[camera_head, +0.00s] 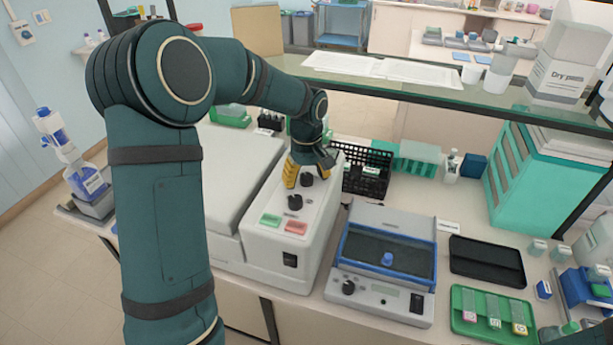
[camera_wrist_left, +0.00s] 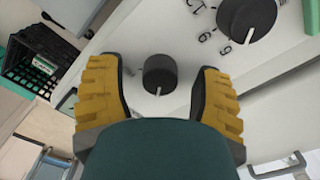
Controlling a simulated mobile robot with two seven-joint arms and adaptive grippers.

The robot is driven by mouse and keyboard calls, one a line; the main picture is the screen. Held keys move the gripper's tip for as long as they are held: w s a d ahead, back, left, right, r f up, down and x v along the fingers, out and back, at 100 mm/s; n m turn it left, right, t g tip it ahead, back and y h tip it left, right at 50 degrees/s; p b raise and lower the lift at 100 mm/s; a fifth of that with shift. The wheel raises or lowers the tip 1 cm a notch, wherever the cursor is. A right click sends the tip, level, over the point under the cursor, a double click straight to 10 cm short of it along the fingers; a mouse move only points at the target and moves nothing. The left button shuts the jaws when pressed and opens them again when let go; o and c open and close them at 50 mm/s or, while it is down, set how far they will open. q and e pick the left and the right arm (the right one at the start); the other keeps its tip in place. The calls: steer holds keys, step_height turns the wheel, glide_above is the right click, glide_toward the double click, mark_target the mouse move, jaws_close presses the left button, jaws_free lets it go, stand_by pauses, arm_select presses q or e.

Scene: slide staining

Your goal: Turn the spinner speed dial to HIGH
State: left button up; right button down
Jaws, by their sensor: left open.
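The spinner is a white machine (camera_head: 262,238) with two black dials on its sloped top panel. The farther dial (camera_head: 306,180) stands between the fingers of my left gripper (camera_head: 308,168). In the left wrist view, this small dial (camera_wrist_left: 160,75) sits between the yellow finger pads of the open gripper (camera_wrist_left: 160,92), with gaps on both sides. Its white pointer line faces the gripper's palm. The nearer dial (camera_head: 295,202) is free; in the left wrist view it is larger (camera_wrist_left: 248,18), with numbers beside it. No HIGH label is readable.
Green (camera_head: 270,220) and red (camera_head: 296,227) buttons lie in front of the dials. A blue-lidded device (camera_head: 387,250) stands to the right. A black wire basket (camera_head: 366,170) is close behind the gripper. A glass shelf (camera_head: 440,88) runs above the back of the bench.

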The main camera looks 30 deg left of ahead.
arm_select(q)
jaws_close()
stand_by(0.4)
steer(key=m, duration=0.8)
steer(key=shift+p, duration=0.35)
steer(key=m, duration=0.4)
steer(key=shift+s+m+p, duration=0.1)
steer(key=shift+m+p, duration=0.35)
steer(key=shift+m, duration=1.45)
steer(key=shift+f, duration=0.1)
